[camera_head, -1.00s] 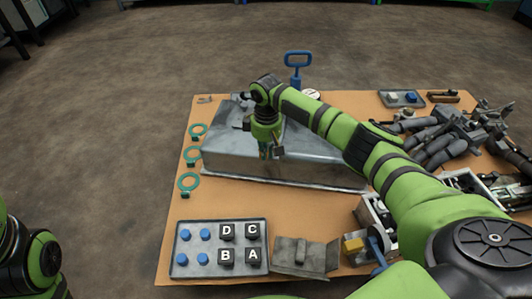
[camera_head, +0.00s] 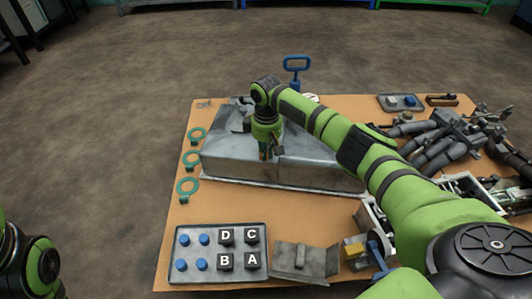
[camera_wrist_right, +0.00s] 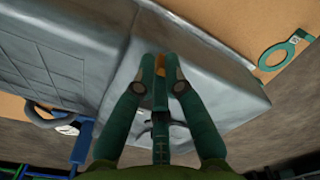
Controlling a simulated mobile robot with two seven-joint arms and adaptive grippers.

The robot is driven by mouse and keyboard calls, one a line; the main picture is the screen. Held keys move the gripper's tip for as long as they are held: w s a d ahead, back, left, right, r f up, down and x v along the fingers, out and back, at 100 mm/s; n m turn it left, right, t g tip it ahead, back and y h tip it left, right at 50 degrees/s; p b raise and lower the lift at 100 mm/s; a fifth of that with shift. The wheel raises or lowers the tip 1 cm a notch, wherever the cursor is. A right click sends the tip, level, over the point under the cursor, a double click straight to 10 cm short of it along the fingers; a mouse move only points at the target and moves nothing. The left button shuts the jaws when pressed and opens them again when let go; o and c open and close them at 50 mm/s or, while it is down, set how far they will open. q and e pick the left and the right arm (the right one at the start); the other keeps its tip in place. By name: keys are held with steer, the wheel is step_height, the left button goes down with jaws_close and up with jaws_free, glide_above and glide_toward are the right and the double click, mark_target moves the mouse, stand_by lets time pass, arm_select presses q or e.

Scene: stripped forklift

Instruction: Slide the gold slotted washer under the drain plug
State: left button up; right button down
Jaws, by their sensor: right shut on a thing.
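My right gripper (camera_head: 267,156) is over the front left part of a big grey metal tank (camera_head: 315,172). In the right wrist view its two green fingers (camera_wrist_right: 160,70) are shut on a small gold piece (camera_wrist_right: 160,63), which fits the gold slotted washer. Only a sliver of it shows between the fingertips, so its slot is hidden. The fingertips are in front of the tank's grey surface in that view; I cannot tell whether they touch it. I cannot make out the drain plug. My left gripper is out of view; only part of my left arm shows.
Several teal rings (camera_head: 188,186) with tabs lie left of the tank. A grey tray (camera_head: 210,255) holds blue pegs and lettered black blocks at the front. A blue handle (camera_head: 297,64) rises behind the tank. Pipes and open boxes crowd the right.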

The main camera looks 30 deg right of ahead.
steer(key=shift+w+d, duration=0.1)
steer(key=shift+w, duration=0.05)
steer(key=c, duration=1.2)
jaws_free()
steer(key=shift+c, duration=0.2)
